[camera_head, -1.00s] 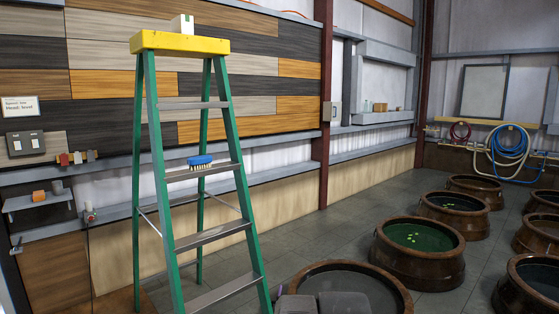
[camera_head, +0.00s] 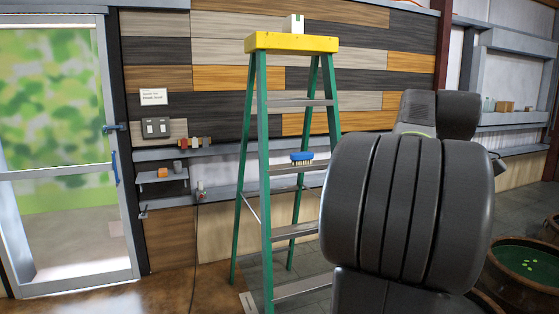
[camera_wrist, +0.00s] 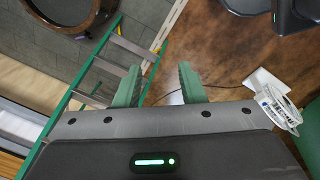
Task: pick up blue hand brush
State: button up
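The blue hand brush (camera_head: 301,157) lies bristles down on a step of the green stepladder (camera_head: 261,180), in the middle of the head view. The ladder has a yellow top and also shows in the wrist view (camera_wrist: 105,65), slanting across the left side. I cannot make out the brush in the wrist view. My gripper (camera_wrist: 160,83) is open and empty, its two green fingers apart above the floor. In the head view my dark arm stands just right of the brush and hides part of the ladder; my fingers are not seen there.
A white box (camera_head: 293,24) stands on the ladder's top. A glass door (camera_head: 65,240) is at the left. A wall shelf (camera_head: 165,153) holds small items behind the ladder. A white fan-like object (camera_wrist: 278,108) is on the brown floor.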

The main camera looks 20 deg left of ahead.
aim_at(302, 158)
jog(key=i+u, duration=0.4)
jog(key=i+l+u, duration=0.2)
jog(key=u, duration=0.2)
jog(key=i+l+u, duration=0.25)
jog(key=u, duration=0.15)
jog(key=i+l+u, duration=0.2)
jog(key=u, duration=0.2)
jog(key=i+l, duration=0.15)
jog(key=l, duration=0.2)
jog(key=i+l, duration=0.15)
jog(key=l, duration=0.15)
jog(key=i+l+u, duration=0.1)
jog(key=l, duration=0.25)
jog(key=i+l, duration=0.35)
jog(key=l, duration=0.35)
jog(key=i+j+u, duration=0.05)
